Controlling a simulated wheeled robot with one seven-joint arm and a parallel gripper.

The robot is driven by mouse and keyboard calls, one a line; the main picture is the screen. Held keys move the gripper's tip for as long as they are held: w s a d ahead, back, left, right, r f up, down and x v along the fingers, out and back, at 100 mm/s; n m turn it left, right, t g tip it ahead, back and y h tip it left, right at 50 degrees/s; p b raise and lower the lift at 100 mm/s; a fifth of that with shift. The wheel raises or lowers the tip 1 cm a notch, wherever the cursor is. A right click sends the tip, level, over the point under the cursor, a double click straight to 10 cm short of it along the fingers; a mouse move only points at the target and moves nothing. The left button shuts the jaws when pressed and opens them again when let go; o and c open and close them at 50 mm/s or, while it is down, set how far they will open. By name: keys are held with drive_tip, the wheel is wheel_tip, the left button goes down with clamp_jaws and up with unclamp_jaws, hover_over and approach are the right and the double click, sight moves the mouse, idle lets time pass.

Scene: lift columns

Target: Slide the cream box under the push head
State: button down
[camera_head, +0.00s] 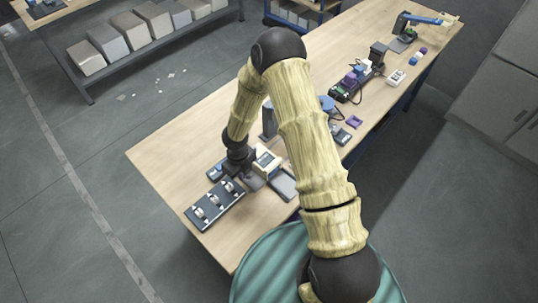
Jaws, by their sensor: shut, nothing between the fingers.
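A small cream box-like thing (267,159) with a grey panel on top sits on the near part of the wooden table, right beside my gripper. My gripper (252,183) is low over the table, pointing down, and is shut with nothing in it. I cannot tell whether it touches the cream thing. A dark grey upright column (268,122) stands just behind the cream thing, partly hidden by my arm. I cannot make out clearly which part is the push head.
A dark panel with several light fittings (215,205) lies left of my gripper, and a grey tray (284,185) to its right. Farther along the table (160,152) are a purple piece (354,122), a dark device (357,79) and a pale block (396,78). The table's left end is bare.

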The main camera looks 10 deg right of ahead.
sight(267, 153)
drive_tip(key=shift+f+b, duration=1.1)
drive_tip(key=shift+b, duration=0.05)
drive_tip(key=shift+w+d+r, duration=0.1)
drive_tip(key=shift+w+d+p, duration=0.65)
drive_tip(key=shift+d+p, duration=0.25)
drive_tip(key=shift+w+d+p, duration=0.6)
drive_tip(key=shift+d+p, duration=0.35)
drive_tip(key=shift+w+d+p, duration=0.65)
drive_tip(key=shift+d+p, duration=0.25)
drive_tip(key=shift+w+d+p, duration=0.45)
drive_tip(key=shift+w+d, duration=0.15)
drive_tip(key=shift+d, duration=0.3)
drive_tip(key=shift+w+d+p, duration=0.5)
drive_tip(key=shift+w+d, duration=0.05)
drive_tip(key=shift+d, duration=0.3)
drive_tip(key=shift+w+d+p, duration=0.45)
drive_tip(key=shift+w+d, duration=0.15)
drive_tip(key=shift+d, duration=0.3)
drive_tip(key=shift+s+a, duration=0.15)
drive_tip(key=shift+a, duration=0.1)
drive_tip(key=shift+r+p, duration=2.2)
drive_tip(key=shift+r, duration=0.8)
